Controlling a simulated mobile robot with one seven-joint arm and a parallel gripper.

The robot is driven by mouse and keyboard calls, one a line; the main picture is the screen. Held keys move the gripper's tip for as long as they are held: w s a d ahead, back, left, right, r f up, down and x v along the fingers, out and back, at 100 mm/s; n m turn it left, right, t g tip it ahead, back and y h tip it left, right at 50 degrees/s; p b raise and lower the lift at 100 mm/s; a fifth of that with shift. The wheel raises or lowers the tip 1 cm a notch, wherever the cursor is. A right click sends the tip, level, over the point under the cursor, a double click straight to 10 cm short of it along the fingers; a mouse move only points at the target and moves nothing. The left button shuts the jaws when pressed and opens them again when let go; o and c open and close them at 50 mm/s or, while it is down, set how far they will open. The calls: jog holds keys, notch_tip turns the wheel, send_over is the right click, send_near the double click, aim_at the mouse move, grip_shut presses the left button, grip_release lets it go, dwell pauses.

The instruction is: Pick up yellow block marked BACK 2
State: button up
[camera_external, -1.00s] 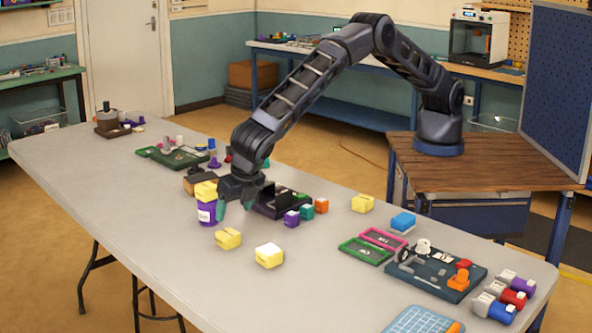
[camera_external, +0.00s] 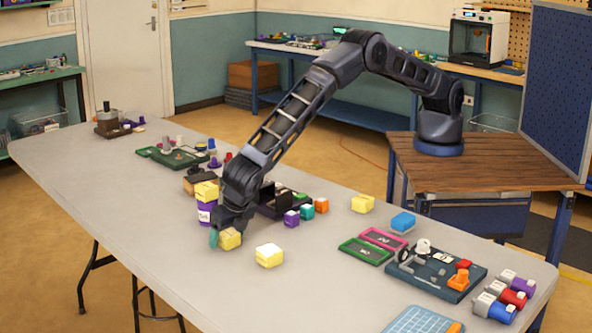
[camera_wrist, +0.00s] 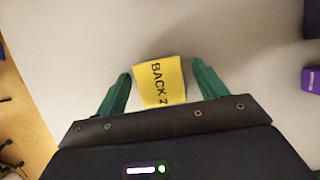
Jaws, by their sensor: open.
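The yellow block marked BACK 2 (camera_wrist: 160,82) lies on the table between the two green fingers of my gripper (camera_wrist: 158,90) in the wrist view. Its lettering faces the camera. My gripper is open, with a gap between each finger and the block. In the external view my gripper (camera_external: 225,238) is low over the table at this yellow block (camera_external: 230,239), and a finger stands at its left side. The gripper hides part of the block there.
Another yellow block (camera_external: 269,256) with a pale top lies to the right. A purple cube (camera_external: 291,218) is further right. The table's near edge is clear.

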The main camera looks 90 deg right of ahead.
jog(key=shift+c, duration=0.2)
jog(key=shift+r, duration=0.1)
jog(key=c, duration=1)
jog(key=shift+c, duration=0.2)
